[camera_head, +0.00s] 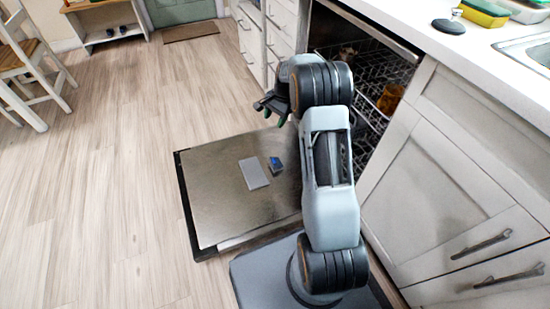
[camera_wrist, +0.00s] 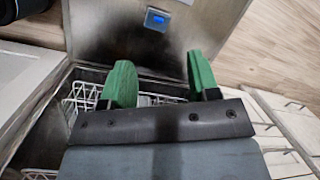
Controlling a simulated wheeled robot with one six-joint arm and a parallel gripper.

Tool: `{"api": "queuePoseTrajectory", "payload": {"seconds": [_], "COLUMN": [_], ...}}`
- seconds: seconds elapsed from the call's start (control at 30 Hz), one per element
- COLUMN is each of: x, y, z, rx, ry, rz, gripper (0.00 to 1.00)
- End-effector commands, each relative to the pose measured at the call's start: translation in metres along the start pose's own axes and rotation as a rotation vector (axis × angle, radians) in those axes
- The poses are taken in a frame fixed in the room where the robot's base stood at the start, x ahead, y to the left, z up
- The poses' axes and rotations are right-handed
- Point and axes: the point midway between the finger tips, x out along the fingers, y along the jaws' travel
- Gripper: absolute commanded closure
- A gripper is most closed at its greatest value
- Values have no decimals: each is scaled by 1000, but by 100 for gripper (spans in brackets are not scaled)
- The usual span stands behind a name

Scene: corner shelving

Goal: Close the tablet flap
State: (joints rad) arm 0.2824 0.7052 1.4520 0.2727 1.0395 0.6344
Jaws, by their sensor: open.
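The tablet flap (camera_head: 254,173) is a light grey rectangular panel on the inner face of the lowered dishwasher door (camera_head: 215,210). It lies open, beside the small dark tablet compartment (camera_head: 276,165) with blue in it. In the wrist view the blue compartment (camera_wrist: 157,19) shows near the top edge; the flap is mostly outside that view. My gripper (camera_head: 270,108) is above the door's far side, apart from the flap. Its two green fingers (camera_wrist: 160,77) are spread with nothing between them.
Dishwasher racks (camera_head: 366,70) are inside the opening, with an orange item (camera_head: 390,98) on the right. A white counter (camera_head: 450,45) and cabinet front (camera_head: 430,170) border the right. Open wooden floor (camera_head: 110,170) lies left of the door. A chair (camera_head: 30,65) stands far left.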

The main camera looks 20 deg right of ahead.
Motion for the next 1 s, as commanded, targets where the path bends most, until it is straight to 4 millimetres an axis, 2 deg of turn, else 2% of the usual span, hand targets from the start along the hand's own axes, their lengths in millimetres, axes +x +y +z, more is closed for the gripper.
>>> {"api": "queuePoseTrajectory", "payload": {"seconds": [0.03, 0.2, 0.4, 0.67, 1.0], "x": [22, 80, 128, 161, 224], "y": [1, 7, 19, 26, 24], "z": [-20, -67, -95, -104, -95], "rx": [76, 289, 446, 517, 518], "ry": [-27, -91, -139, -161, -162], "rz": [3, -6, -11, -13, -12], "gripper": [45, 45, 45, 45, 45]}}
